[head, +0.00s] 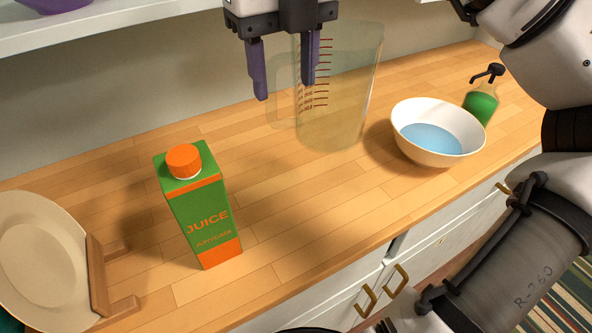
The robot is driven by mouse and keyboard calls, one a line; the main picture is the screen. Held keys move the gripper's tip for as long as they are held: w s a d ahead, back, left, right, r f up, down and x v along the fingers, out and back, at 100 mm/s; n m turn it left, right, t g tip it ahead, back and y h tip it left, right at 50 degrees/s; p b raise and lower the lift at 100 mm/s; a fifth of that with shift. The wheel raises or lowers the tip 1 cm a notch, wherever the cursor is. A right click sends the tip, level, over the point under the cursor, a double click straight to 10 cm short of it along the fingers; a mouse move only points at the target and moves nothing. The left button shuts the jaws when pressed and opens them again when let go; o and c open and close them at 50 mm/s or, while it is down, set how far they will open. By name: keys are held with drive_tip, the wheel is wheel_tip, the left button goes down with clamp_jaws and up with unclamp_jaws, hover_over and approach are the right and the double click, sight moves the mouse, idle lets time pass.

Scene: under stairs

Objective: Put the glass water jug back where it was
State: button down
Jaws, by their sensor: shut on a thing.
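The glass water jug (345,95) is clear and pale green, with red measuring marks on its side and a handle at its left. It is upright over the wooden counter, behind and left of the white bowl. My gripper (285,88) comes down from above with two purple fingers at the jug's handle side and is shut on the jug. One finger is left of the handle, the other overlaps the jug's left side. I cannot tell whether the jug's base touches the counter.
A green juice carton (201,212) stands in front at left. A white bowl (462,150) with blue contents stands right of the jug, with a green pump bottle (482,100) behind it. A plate (40,255) leans in a wooden rack (97,270). A shelf (120,22) overhangs the counter (290,215).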

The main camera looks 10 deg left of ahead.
sight(285, 120)
wheel_tip(285, 120, down, 15)
idle(0.5)
drive_tip(key=shift+f, duration=0.2)
drive_tip(key=c, duration=0.6)
unclamp_jaws()
drive_tip(key=shift+c, duration=0.2)
wheel_tip(285, 120, up, 12)
drive_tip(key=shift+s+r, duration=0.1)
